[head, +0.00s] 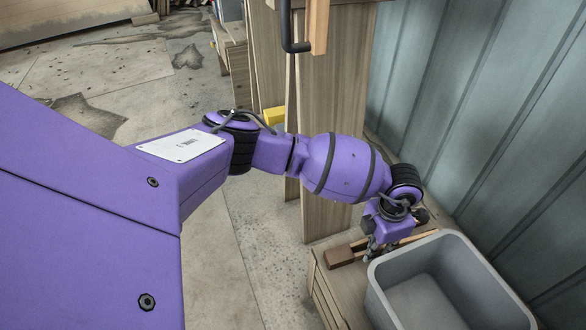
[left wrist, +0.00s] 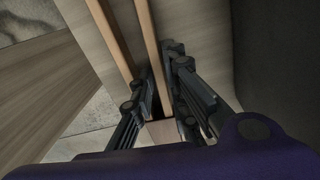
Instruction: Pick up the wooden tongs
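The wooden tongs (head: 347,254) lie on a low wooden crate beside the grey bin, partly hidden by my left gripper. In the left wrist view the tongs (left wrist: 147,28) show as two long light strips running toward a brown end block (left wrist: 164,132). My left gripper (head: 372,250) is low over the tongs. In the left wrist view its dark fingers (left wrist: 161,68) stand on either side of the right strip, with the left strip outside them. The gap is narrow, and I cannot tell whether they touch the strip. My right gripper is not in view.
The grey bin (head: 458,240) stands just right of my left gripper, on the wooden crate (head: 326,293). A corrugated metal wall (head: 490,110) rises behind. A tall wooden panel (head: 330,110) stands behind my left arm. The concrete floor (head: 262,250) left of the crate is clear.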

